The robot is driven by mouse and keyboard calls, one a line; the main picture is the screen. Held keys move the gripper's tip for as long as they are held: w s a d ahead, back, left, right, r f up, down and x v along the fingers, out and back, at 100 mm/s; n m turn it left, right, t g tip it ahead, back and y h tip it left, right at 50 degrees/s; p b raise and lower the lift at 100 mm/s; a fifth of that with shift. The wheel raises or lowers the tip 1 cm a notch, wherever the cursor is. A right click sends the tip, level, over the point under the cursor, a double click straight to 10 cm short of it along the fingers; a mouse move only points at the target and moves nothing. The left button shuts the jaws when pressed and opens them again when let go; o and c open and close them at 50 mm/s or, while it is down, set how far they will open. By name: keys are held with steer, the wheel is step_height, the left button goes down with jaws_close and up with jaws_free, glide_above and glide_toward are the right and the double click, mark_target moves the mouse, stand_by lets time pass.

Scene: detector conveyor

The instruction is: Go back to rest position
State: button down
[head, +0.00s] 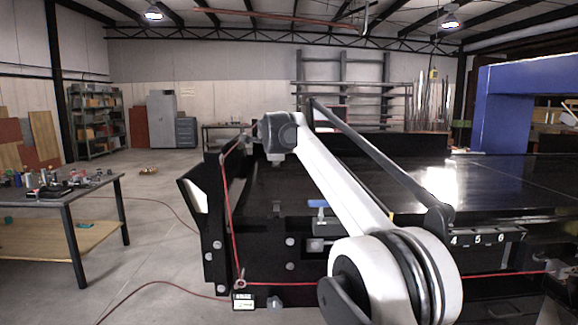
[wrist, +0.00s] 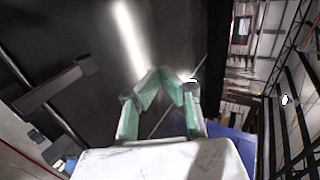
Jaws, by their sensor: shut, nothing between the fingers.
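My gripper (wrist: 164,76) shows in the wrist view with its green-padded fingers drawn together at the tips. It is shut and nothing is seen between the fingers. Beyond it is a dark, glossy surface with a bright streak of reflected light. In the head view my white and grey arm reaches forward and left, with its far joint over the near left end of the black conveyor (head: 375,181). The fingers themselves cannot be made out in the head view.
A work table (head: 62,187) with tools and small items stands at the left. A red cable runs along the conveyor's end and the floor. A blue frame (head: 499,110) stands over the conveyor at the right. The floor (head: 160,235) between table and conveyor is mostly clear.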

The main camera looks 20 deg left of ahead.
steer(key=d+r+n+t+b, duration=0.15)
steer(key=d+r+t, duration=0.35)
steer(key=d+r, duration=0.9)
steer(key=s+d+r+n+y+b, duration=0.1)
steer(key=s+d+r+n+y, duration=0.2)
steer(key=s+d+n, duration=0.65)
steer(key=s+d+f+n+g+h+b, duration=0.1)
steer(key=s+d+f+g+h, duration=0.1)
steer(key=s+d+f, duration=0.7)
steer(key=s+d+f+n+g+h+b, duration=0.1)
steer(key=s+d+f+g, duration=0.3)
steer(key=s+d+f, duration=0.6)
steer(key=s+d+f+n+g+h+b, duration=0.1)
steer(key=s+d+f+g+h, duration=0.2)
steer(key=s+d+f, duration=0.7)
steer(key=s+f, duration=1.6)
steer(key=s, duration=0.2)
steer(key=shift+s+d+h, duration=0.25)
steer(key=shift+h, duration=0.05)
